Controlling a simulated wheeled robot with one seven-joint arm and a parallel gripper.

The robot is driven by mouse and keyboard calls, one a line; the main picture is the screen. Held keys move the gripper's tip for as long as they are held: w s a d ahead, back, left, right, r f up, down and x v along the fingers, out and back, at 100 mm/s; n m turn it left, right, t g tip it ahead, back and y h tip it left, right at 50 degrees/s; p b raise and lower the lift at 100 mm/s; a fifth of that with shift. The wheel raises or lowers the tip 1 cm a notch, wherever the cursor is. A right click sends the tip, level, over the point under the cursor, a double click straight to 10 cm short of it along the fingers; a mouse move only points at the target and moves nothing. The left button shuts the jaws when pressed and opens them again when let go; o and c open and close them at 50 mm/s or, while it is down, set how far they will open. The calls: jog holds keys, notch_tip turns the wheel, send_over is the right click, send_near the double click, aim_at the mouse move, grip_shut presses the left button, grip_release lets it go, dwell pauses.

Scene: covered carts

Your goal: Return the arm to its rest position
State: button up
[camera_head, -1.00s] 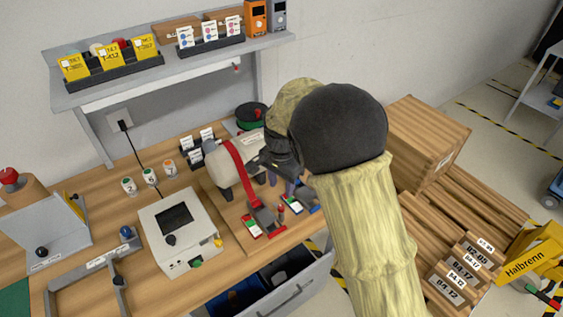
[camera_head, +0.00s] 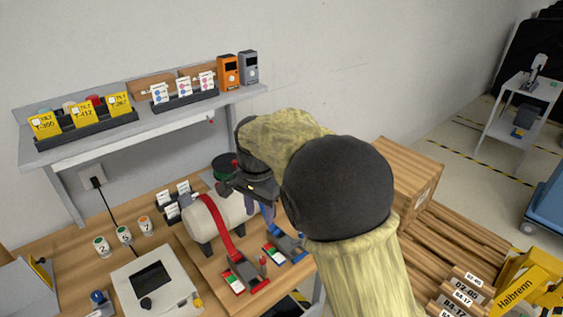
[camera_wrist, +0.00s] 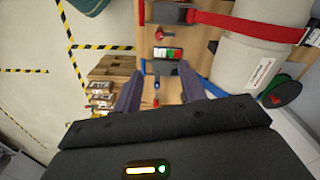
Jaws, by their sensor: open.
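My arm, in a pale yellow cover with a black elbow, reaches over the right end of the workbench (camera_head: 75,250) in the head view. In the head view the gripper is mostly hidden behind my arm, beside a cream cylinder (camera_head: 208,222) with a red strap (camera_head: 222,228). The cylinder also shows in the wrist view (camera_wrist: 245,60) at the right, apart from the fingers.
Red and blue clamps (camera_head: 243,277) (camera_head: 285,246) stand close to the cylinder. A shelf (camera_head: 60,152) with bins hangs above the bench. A wooden crate (camera_head: 412,165) and pallets (camera_head: 465,235) stand right of the arm. Open floor (camera_head: 455,150) lies beyond, near a cart (camera_head: 510,125).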

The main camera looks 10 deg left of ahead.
jog(key=s+d+f+n+t, duration=0.1)
jog(key=s+d+f+n, duration=0.15)
jog(key=d, duration=1.55)
jog(key=s+d+f+n+t, duration=0.1)
jog(key=s+d+f+n, duration=0.1)
jog(key=s+d, duration=0.8)
jog(key=shift+s+d+f+t, duration=0.3)
jog(key=shift+s+d+f, duration=0.1)
jog(key=shift+d+f, duration=0.5)
jog(key=shift+w, duration=0.1)
